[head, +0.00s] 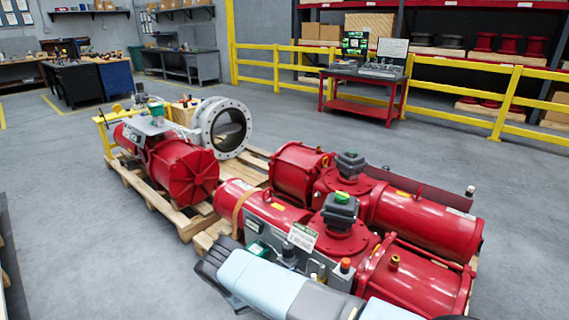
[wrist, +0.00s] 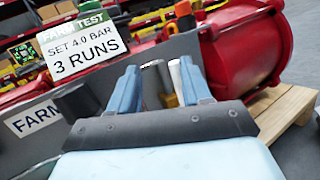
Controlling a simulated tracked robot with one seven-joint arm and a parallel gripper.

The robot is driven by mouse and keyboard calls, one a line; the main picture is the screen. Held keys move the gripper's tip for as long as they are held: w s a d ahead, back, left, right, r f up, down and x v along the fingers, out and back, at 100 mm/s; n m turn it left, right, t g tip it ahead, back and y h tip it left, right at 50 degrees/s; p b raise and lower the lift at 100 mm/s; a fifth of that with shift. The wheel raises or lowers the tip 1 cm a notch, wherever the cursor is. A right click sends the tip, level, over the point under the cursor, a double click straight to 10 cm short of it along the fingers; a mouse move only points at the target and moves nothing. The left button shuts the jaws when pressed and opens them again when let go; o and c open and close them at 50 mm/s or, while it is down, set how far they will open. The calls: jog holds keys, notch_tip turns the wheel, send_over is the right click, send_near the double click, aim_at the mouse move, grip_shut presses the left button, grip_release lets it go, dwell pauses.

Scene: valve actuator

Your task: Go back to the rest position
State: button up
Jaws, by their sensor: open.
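In the wrist view my gripper (wrist: 160,78) is open, its two blue fingers apart. A grey metal fitting, a white rod and an orange part show between and behind the fingers; I cannot tell whether any touches them. A grey panel (wrist: 35,95) with a partly hidden white label stands to the left, below a tag (wrist: 85,45) reading "SET 4.0 BAR 3 RUNS". In the head view my light-blue arm lies low across the front, beside the red valve actuator (head: 420,215) and its hanging tag (head: 302,236).
Another red actuator (head: 185,172) with a grey flanged valve (head: 222,127) sits on a wooden pallet (head: 150,193) to the left. Yellow railings (head: 450,62) and a red cart (head: 362,92) stand behind. Grey floor (head: 80,240) is clear at left.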

jog(key=w+d+r+m+g+y, duration=0.2)
jog(key=r+m+g, duration=0.2)
jog(key=r, duration=0.8)
jog(key=w+d+r+m+g+y, duration=0.25)
jog(key=r+m+g, duration=0.2)
jog(key=r, duration=0.65)
jog(key=s+d+r+m+g+y, duration=0.1)
jog(key=s+d+r+m+y, duration=0.2)
jog(key=r, duration=0.8)
jog(key=s+d+r+m+g+y, duration=0.15)
jog(key=d+r+y, duration=0.3)
jog(key=r, duration=0.55)
jog(key=s+d+r+m+t+y, duration=0.2)
jog(key=s+d+r, duration=0.2)
jog(key=s+r, duration=0.35)
jog(key=s+d+r+m+t+y, duration=0.2)
jog(key=s+d+r+y, duration=0.15)
jog(key=s+r, duration=0.45)
jog(key=s+r+m+t+y, duration=0.1)
jog(key=s+r+t, duration=0.1)
jog(key=s, duration=0.6)
jog(key=s+d+r+m+t, duration=0.1)
jog(key=s+r+m+t, duration=0.1)
jog(key=s, duration=0.6)
jog(key=shift+s+d+r+t+y, duration=0.35)
jog(key=shift+r+t, duration=0.25)
jog(key=shift+r, duration=0.2)
